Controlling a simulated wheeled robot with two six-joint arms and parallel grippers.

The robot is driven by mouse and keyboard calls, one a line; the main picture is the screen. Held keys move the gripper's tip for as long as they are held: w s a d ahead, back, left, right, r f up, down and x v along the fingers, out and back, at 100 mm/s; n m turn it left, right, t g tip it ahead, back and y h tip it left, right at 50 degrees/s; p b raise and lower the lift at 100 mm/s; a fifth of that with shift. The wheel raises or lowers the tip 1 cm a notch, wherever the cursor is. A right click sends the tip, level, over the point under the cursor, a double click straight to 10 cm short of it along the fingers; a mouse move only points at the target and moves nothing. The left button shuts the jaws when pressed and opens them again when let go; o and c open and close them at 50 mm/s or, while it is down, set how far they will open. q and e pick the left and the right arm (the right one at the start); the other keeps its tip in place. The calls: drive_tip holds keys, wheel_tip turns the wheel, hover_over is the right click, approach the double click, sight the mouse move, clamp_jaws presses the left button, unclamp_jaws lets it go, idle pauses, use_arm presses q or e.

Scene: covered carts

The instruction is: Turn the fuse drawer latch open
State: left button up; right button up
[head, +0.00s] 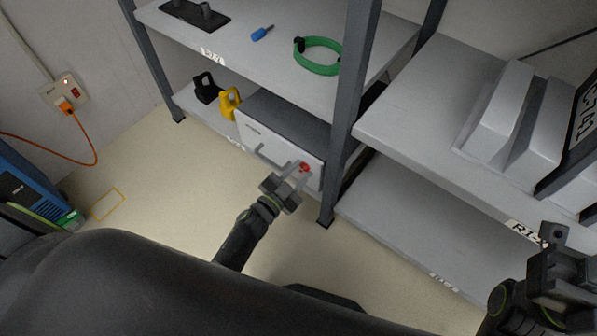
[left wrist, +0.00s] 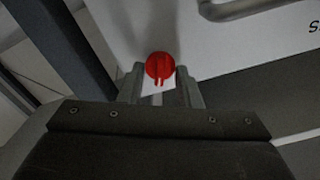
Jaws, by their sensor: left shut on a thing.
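The fuse drawer (head: 262,138) is a pale box front with a grey bar handle (head: 270,160), on the lower shelf. Its latch (head: 305,167) is a small red knob at the right end of the front. In the left wrist view the red latch (left wrist: 159,67) sits between the fingertips, with a ridge pointing down. My left gripper (head: 300,172) is shut on the latch; it also shows in the left wrist view (left wrist: 160,78). The drawer front looks flush with its box. My right gripper (head: 552,242) is at the lower right, away from the drawer; its jaws cannot be made out.
A grey shelf post (head: 349,110) stands just right of the drawer. Yellow (head: 229,103) and black (head: 206,88) padlock-like items stand left of it. A green cable loop (head: 318,56) and blue screwdriver (head: 262,33) lie on the shelf above. The floor in front is clear.

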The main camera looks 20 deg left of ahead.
use_arm(q)
drive_tip(key=m, duration=0.6)
drive_tip(key=shift+d+f+m+b, duration=0.1)
drive_tip(key=shift+m+b, duration=0.2)
drive_tip(key=m+b, duration=0.1)
drive_tip(key=m, duration=0.4)
idle(0.4)
drive_tip(key=o, duration=0.9)
drive_tip(key=shift+o, duration=0.2)
drive_tip(key=shift+s, duration=0.1)
